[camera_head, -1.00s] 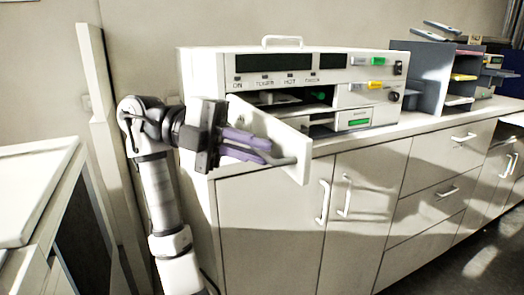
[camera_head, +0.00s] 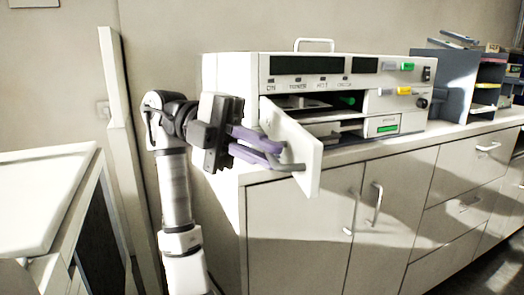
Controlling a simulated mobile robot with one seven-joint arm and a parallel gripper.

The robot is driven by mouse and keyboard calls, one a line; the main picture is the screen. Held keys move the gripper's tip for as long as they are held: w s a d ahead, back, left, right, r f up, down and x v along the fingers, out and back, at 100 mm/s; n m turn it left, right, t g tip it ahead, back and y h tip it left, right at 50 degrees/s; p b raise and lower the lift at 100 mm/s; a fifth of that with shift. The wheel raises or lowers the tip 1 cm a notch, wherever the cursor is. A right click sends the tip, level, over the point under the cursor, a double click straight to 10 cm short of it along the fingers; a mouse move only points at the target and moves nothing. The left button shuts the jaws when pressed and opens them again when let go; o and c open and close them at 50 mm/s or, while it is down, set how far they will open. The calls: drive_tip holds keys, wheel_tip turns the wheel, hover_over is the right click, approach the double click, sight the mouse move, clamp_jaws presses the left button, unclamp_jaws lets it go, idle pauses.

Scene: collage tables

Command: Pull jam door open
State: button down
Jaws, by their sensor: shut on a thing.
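The white printer-like machine (camera_head: 300,87) stands on the counter. Its jam door (camera_head: 305,147) is a white panel swung outward at the machine's left front, and the dark inside (camera_head: 335,103) shows behind it. My gripper (camera_head: 285,160), with purple fingers, is at the near face of the door. Its fingertips are shut on the door's grey handle (camera_head: 292,167) near the door's free edge. The exact contact is partly hidden by the fingers.
White cabinets (camera_head: 300,225) with bar handles run under the counter. A grey shelf organiser (camera_head: 450,80) stands to the right of the machine. A white-topped unit (camera_head: 40,190) and an upright panel (camera_head: 117,100) stand at the left.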

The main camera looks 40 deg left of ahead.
idle(0.3)
drive_tip(key=c, duration=1.5)
unclamp_jaws()
